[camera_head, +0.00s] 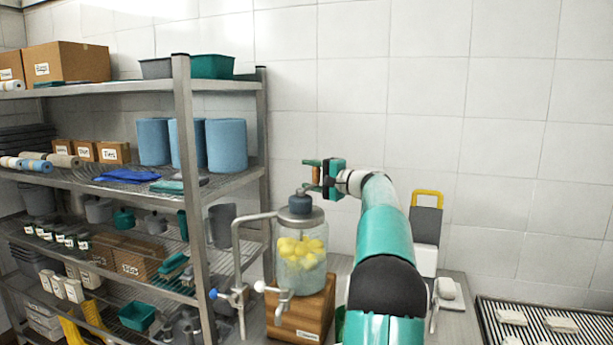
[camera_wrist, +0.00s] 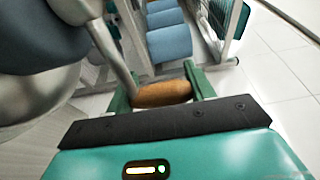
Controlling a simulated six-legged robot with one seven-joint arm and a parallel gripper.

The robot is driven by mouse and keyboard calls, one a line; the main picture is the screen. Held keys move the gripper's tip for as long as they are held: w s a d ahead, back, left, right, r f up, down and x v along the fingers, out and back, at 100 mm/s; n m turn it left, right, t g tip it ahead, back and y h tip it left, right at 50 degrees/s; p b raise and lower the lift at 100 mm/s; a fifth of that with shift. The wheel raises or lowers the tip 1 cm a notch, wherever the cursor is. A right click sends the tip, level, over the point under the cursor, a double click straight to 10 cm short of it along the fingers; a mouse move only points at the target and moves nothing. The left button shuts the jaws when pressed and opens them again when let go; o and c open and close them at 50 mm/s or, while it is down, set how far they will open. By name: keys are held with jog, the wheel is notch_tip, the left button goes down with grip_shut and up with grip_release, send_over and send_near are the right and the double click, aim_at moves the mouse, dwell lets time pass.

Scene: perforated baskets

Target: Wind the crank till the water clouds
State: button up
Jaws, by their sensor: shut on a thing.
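A glass jar (camera_head: 302,268) with yellow lumps (camera_head: 300,250) in water stands on a wooden block (camera_head: 312,312). The lumps show plainly through the glass; the water looks pale, and I cannot tell how cloudy it is. A dark cap (camera_head: 300,204) tops the jar. The crank's brown wooden handle (camera_wrist: 162,93) shows in the wrist view, joined to a grey metal crank arm (camera_wrist: 112,55). My gripper (camera_head: 318,174) is above the cap, its green fingers shut on the handle from both sides. Its fingers partly hide the handle's ends.
A metal shelf rack (camera_head: 185,140) with boxes and blue rolls fills the left. A ribbed drain tray (camera_head: 550,308) lies at right. A tiled wall is behind.

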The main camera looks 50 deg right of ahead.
jog(key=shift+w+a+r, duration=0.1)
jog(key=shift+w+a, duration=0.45)
jog(key=shift+w, duration=0.1)
jog(key=shift+w+a+n+y, duration=0.3)
jog(key=shift+w+n+y, duration=0.3)
jog(key=shift+y, duration=0.5)
jog(key=shift+w+a+n+g+y, duration=0.15)
jog(key=shift+w+a, duration=0.2)
jog(key=shift+a, duration=0.25)
jog(key=shift+w+a+n+g+y, duration=0.15)
jog(key=shift+w+a, duration=0.2)
jog(key=shift+a, duration=0.2)
jog(key=shift+w+a+r+n+g+y, duration=0.15)
jog(key=shift+a+n+g+y, duration=0.15)
jog(key=shift+n+y, duration=0.25)
jog(key=shift+w+a+n+g+y, duration=0.15)
jog(key=shift+a+n+y, duration=0.15)
jog(key=shift+y, duration=0.5)
jog(key=shift+w+a+r+n+g+y, duration=0.15)
jog(key=shift+a+n+g+y, duration=0.1)
jog(key=shift+n+y, duration=0.3)
jog(key=shift+f, duration=0.1)
jog(key=shift+s, duration=0.1)
jog(key=o, duration=1.1)
jog(key=shift+d, duration=0.1)
jog(key=shift+o, duration=1.4)
jog(key=shift+f, duration=0.2)
